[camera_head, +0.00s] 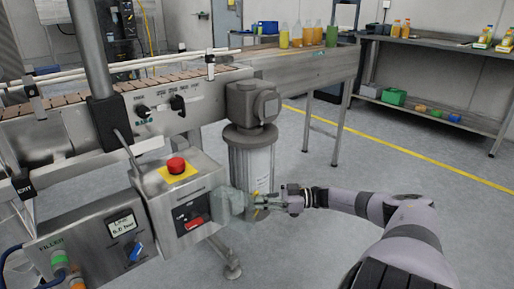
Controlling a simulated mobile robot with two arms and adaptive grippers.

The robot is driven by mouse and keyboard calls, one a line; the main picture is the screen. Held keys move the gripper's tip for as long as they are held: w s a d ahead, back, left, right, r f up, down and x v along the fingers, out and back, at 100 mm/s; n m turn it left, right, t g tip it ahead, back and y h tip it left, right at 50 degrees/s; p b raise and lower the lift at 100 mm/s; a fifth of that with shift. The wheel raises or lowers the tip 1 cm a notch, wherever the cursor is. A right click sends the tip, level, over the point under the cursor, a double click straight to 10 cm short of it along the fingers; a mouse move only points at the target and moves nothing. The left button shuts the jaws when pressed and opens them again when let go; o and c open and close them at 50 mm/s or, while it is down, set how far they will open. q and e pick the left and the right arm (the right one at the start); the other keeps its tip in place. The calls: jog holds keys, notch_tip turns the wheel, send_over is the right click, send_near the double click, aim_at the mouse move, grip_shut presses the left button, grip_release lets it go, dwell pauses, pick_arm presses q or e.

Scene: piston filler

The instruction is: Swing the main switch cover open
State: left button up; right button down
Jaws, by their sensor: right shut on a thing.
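The main switch (193,219), with a red part on a dark plate, sits on the front of the steel control box (161,203). A clear, greenish cover (233,204) stands out from the right side of that plate, angled away from the box front. My right gripper (259,203) comes in from the right and is shut at the cover's outer edge. The exact contact is small and hard to make out. My left gripper is not in view.
A red emergency button (176,165) on a yellow plate tops the box. A grey motor column (250,155) stands close behind my right gripper. A conveyor (300,62) carries bottles behind. Floor to the right (330,180) is clear.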

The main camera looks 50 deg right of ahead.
jog(key=c, duration=1.7)
grip_release()
jog(key=v, duration=1.2)
jog(key=shift+f, duration=0.1)
